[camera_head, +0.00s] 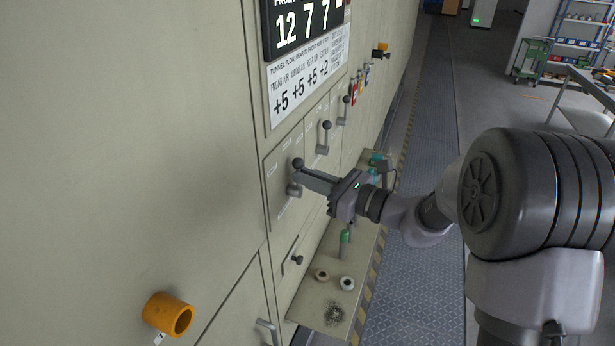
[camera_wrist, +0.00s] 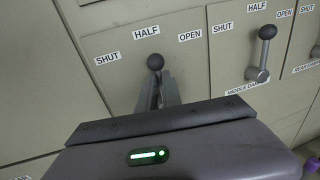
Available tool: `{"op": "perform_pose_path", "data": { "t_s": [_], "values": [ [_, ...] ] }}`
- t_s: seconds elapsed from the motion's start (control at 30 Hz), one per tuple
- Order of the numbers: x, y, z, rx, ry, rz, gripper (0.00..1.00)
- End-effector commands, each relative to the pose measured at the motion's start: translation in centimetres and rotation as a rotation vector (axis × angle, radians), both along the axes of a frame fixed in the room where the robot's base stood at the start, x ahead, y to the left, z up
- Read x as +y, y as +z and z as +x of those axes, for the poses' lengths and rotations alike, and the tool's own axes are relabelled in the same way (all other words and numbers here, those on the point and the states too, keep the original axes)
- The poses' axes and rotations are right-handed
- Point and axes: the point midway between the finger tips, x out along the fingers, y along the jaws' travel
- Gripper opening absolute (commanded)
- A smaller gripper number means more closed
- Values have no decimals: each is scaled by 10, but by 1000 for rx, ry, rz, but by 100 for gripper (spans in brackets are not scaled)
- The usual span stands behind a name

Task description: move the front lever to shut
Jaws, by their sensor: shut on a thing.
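The front lever (camera_head: 298,163) has a dark ball knob and sits on the beige furnace wall panel. In the wrist view its knob (camera_wrist: 155,61) lies just below the HALF label (camera_wrist: 146,32), with SHUT (camera_wrist: 107,58) to the left and OPEN (camera_wrist: 190,36) to the right. My gripper (camera_head: 306,174) is shut on the lever, its fingers (camera_wrist: 158,86) rising to just under the knob. The lever's lower part and pivot are hidden behind the gripper in the wrist view.
The middle lever (camera_wrist: 267,32) stands close on the right, upright near its HALF label. It also shows in the head view (camera_head: 326,125), with another lever (camera_head: 346,100) beyond. A shelf (camera_head: 315,308) with small items lies below. An orange pipe stub (camera_head: 168,315) sticks out at lower left.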

Motion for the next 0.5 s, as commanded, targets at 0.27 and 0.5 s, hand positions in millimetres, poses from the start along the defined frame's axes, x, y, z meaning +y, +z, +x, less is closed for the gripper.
{"op": "perform_pose_path", "data": {
  "t_s": [0.27, 0.5],
  "values": [
    [0, 0, 0, 0, 0, 0, 0],
    [0, -2, -1, -28, 0, -10, 0]
  ]
}}
